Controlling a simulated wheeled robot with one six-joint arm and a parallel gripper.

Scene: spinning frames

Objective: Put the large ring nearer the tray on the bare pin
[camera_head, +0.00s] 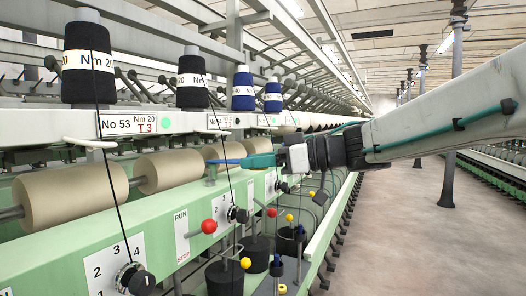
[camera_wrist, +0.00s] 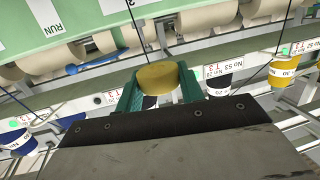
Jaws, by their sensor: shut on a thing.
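My gripper (camera_head: 262,160) is stretched out level in front of the machine, at the height of the beige rolls. In the wrist view its green fingers (camera_wrist: 158,92) are closed on the sides of a round, flat-topped yellow thing, which looks like the ring (camera_wrist: 158,76). Its near face shows no clear hole. In the head view the ring is hidden behind the finger. I cannot make out a tray or a bare pin for sure in either view.
Red knobs (camera_head: 209,226) and yellow knobs (camera_head: 246,262) stick out below the rolls (camera_head: 75,195). Dark cans (camera_head: 225,276) stand beneath. Dark threads (camera_head: 112,170) hang from the bobbins (camera_head: 88,60). A blue lever (camera_wrist: 95,63) lies near my gripper. The aisle (camera_head: 400,240) is clear.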

